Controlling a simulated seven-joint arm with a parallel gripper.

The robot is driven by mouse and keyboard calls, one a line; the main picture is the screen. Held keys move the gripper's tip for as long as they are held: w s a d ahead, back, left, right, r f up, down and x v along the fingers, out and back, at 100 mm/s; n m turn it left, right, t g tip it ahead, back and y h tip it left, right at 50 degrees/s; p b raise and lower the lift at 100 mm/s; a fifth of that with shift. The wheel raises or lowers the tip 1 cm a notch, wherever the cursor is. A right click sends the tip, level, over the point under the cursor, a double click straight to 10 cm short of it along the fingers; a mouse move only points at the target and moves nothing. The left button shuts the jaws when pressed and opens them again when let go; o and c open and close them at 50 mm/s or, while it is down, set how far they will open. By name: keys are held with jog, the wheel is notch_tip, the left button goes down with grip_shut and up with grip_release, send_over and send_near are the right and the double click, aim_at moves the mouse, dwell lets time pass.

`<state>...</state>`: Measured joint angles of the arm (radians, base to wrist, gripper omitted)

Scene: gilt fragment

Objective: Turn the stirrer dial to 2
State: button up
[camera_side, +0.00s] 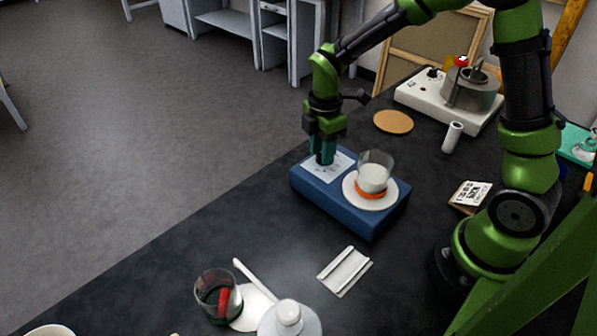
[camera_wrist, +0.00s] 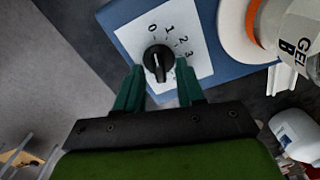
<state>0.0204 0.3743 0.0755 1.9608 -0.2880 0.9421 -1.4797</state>
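The blue stirrer (camera_side: 335,205) stands on the black bench, and its white dial panel (camera_side: 322,172) faces up. In the wrist view the black dial (camera_wrist: 159,62) sits on the panel (camera_wrist: 196,45) beside the printed numbers 0, 1, 2 and 3. A pale pointer line shows on the dial, but I cannot tell which number it marks. My gripper (camera_side: 325,158) is over the panel, pointing down, and hides the dial in the side view. In the wrist view its green fingers (camera_wrist: 159,68) are apart, one on each side of the dial; contact is unclear.
A cork disc (camera_side: 393,122), a white instrument (camera_side: 424,93), a small white cylinder (camera_side: 452,137) and a labelled card (camera_side: 470,194) lie around. Glassware (camera_side: 218,295) stands in front.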

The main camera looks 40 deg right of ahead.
grip_shut()
jog(key=shift+m, duration=0.4)
jog(key=m, duration=0.5)
jog(key=shift+w+d+m, duration=0.1)
jog(key=shift+w+m, duration=0.05)
jog(key=shift+m, duration=0.15)
jog(key=m, duration=0.5)
jog(key=shift+w+d+r, duration=0.1)
jog(key=shift+d, duration=0.05)
jog(key=shift+m, duration=0.3)
grip_release()
